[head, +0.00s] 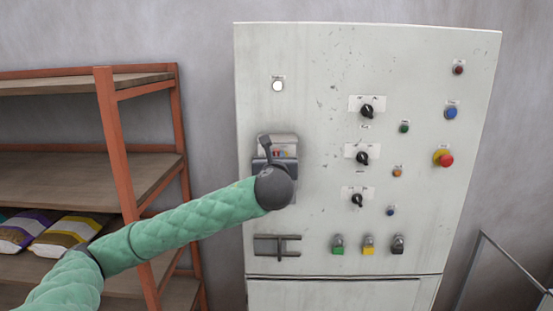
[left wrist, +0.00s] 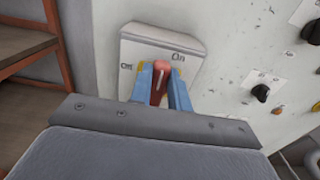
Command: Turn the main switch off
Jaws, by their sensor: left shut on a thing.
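The main switch is a red handle on a pale plate (head: 281,141) on the left side of the grey cabinet door. The plate also shows in the left wrist view (left wrist: 160,45), with "On" at its upper right and "Off" at its left. The red handle (left wrist: 160,83) points up, leaning slightly toward "On". My left gripper (left wrist: 160,88) is shut on the handle, one blue finger on each side. In the head view my left gripper (head: 279,155) covers the lower part of the switch. My right gripper is not in view.
The cabinet (head: 320,60) carries several black knobs, coloured buttons and a red emergency button (head: 443,158). A latch handle (head: 277,245) sits below the switch. An orange-framed shelf (head: 104,140) with bags (head: 62,235) stands at the left.

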